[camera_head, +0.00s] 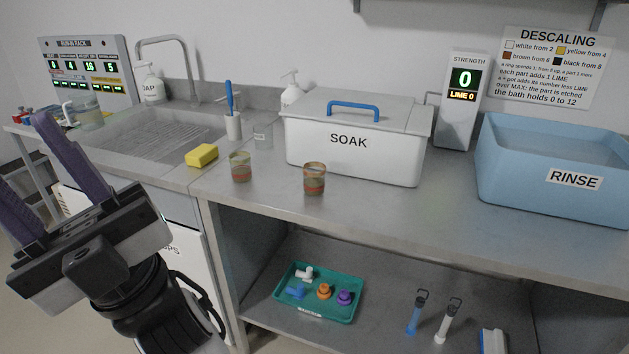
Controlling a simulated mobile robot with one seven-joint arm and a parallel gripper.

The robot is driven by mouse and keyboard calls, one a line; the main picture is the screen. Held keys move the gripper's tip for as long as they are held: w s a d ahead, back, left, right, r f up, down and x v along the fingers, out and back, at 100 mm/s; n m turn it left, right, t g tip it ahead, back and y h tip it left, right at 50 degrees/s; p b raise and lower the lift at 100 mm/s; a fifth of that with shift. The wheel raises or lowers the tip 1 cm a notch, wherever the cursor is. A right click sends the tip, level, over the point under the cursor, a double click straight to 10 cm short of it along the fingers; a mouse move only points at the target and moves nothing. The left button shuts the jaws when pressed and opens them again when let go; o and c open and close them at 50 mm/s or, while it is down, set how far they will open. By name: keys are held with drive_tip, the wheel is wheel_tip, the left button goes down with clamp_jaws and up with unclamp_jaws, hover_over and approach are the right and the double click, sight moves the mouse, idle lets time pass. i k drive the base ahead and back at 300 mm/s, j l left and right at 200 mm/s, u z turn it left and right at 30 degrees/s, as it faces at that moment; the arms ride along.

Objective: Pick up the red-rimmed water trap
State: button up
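Two small cup-like traps with brownish contents stand upright on the steel counter (420,215), in front of the white SOAK bin. The right trap (314,180) seems to have an orange-red rim. The left trap (241,168) has a duller, brownish rim; at this size I cannot be sure of either rim colour. My gripper (20,152) is at the left edge, with its two purple fingers spread apart and nothing seen between them. One finger is partly cut off by the frame. The gripper is well left of both traps and touches neither.
The lidded SOAK bin (353,157) stands behind the traps, with the blue RINSE tub (510,185) at right. A yellow sponge (202,155) lies by the sink (122,165). A lower shelf holds a green tray (318,315). Counter space right of the traps is clear.

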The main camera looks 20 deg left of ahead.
sight(314, 180)
drive_tip(key=i+l+u, duration=0.1)
drive_tip(key=u, duration=1.25)
drive_tip(key=l+u, duration=0.75)
drive_tip(key=u, duration=0.2)
drive_tip(key=k+l+u, duration=0.15)
drive_tip(key=l, duration=0.15)
drive_tip(key=l+u, duration=0.1)
drive_tip(key=l, duration=0.25)
drive_tip(key=k+l+u, duration=0.15)
drive_tip(key=l, duration=0.15)
drive_tip(key=k+l, duration=0.15)
drive_tip(key=l, duration=0.2)
drive_tip(key=k+l, duration=0.15)
drive_tip(key=l, duration=0.2)
